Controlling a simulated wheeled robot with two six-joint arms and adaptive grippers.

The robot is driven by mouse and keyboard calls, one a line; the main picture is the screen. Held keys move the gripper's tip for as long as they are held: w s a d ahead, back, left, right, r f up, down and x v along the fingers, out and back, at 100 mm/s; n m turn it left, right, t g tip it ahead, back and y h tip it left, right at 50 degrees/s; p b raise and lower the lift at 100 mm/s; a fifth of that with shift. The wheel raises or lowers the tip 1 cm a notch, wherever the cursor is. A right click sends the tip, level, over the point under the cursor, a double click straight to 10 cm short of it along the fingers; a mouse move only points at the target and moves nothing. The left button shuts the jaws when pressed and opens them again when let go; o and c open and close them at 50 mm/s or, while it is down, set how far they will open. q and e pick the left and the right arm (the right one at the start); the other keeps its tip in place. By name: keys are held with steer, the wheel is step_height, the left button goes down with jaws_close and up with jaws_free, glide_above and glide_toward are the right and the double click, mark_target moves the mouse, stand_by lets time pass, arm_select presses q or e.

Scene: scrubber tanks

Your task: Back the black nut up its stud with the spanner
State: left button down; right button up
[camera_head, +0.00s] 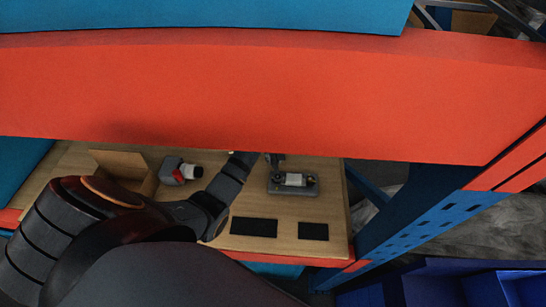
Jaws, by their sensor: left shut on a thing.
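A grey fixture plate (293,191) lies on the wooden shelf, right of the middle. It carries a white cylinder (294,180) with small dark parts at its ends. The black nut and its stud are too small to tell apart from these. My left arm reaches in from the left under the orange beam. My left gripper (272,159) is at the far left edge of the plate, partly hidden by the beam. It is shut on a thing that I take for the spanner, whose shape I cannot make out. My right gripper is not in view.
The orange beam (260,95) crosses low over the shelf and hides its back. A red, grey and white object (180,171) and an open cardboard box (122,166) are at left. Two flat black pads (254,227) (313,231) lie in front of the plate. A blue upright (420,215) stands at right.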

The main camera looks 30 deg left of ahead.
arm_select(q)
steer(key=shift+r, duration=0.2)
steer(key=shift+r, duration=0.65)
steer(key=shift+r, duration=0.1)
steer(key=shift+r, duration=0.7)
